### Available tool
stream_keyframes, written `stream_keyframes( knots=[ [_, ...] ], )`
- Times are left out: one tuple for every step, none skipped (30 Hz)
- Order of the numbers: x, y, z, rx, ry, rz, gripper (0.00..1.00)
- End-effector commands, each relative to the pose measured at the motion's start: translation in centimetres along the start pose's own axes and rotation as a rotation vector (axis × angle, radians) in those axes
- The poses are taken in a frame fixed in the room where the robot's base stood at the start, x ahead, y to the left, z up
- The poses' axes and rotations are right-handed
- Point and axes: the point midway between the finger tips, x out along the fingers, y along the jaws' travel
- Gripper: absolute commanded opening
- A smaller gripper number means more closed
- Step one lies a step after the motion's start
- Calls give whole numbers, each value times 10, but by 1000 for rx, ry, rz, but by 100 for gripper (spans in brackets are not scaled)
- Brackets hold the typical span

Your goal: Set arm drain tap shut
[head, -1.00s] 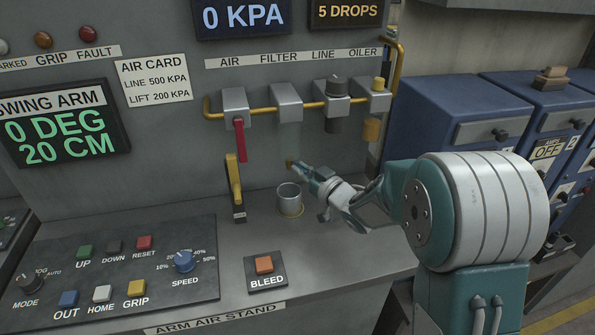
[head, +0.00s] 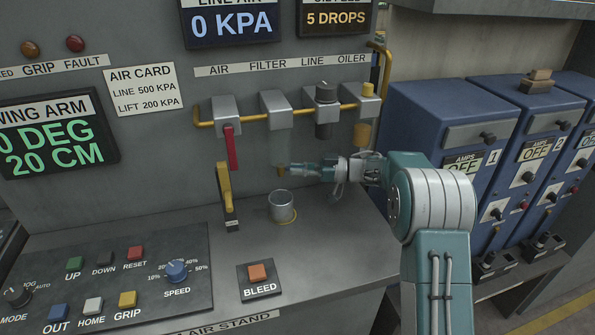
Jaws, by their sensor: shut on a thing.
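The filter (head: 275,110) hangs on the yellow pipe at the back panel. Below it is a small brass drain tap (head: 281,170). My gripper (head: 289,169) reaches in from the right and is shut on the tap, its fingers hiding most of it. The tap's exact angle is too small to tell. A grey cup (head: 282,207) stands on the bench just below the tap and gripper, apart from them.
A red lever (head: 231,147) hangs below the air valve (head: 226,111), left of the filter. A yellow lever (head: 225,188) stands left of the cup. The line regulator (head: 326,95) and oiler (head: 363,105) are to the right. A bleed button (head: 257,272) sits in front.

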Motion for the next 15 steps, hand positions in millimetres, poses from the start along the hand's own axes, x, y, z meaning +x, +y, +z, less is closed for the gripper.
stream_keyframes(
  knots=[
    [0, 2, -1, -3, 2, -14, 0],
    [0, 3, -1, -3, 2, -24, 0],
    [0, 3, -1, -3, 1, -35, 0],
    [0, 3, -1, -3, 1, -42, 0],
    [0, 4, -1, -3, 2, -48, 0],
    [0, 4, -1, -4, 2, -56, 0],
    [0, 4, -2, -4, 3, -60, 0],
    [0, 4, -2, -4, 3, -64, 0],
    [0, 4, -2, -4, 3, -67, 0],
    [0, 4, -2, -4, 3, -69, 0],
    [0, 4, -2, -4, 3, -71, 0],
    [0, 5, -2, -4, 3, -72, 0],
    [0, 5, -2, -4, 3, -73, 0],
    [0, 5, -2, -4, 3, -73, 0],
    [0, 5, -2, -4, 3, -73, 0]
  ],
)
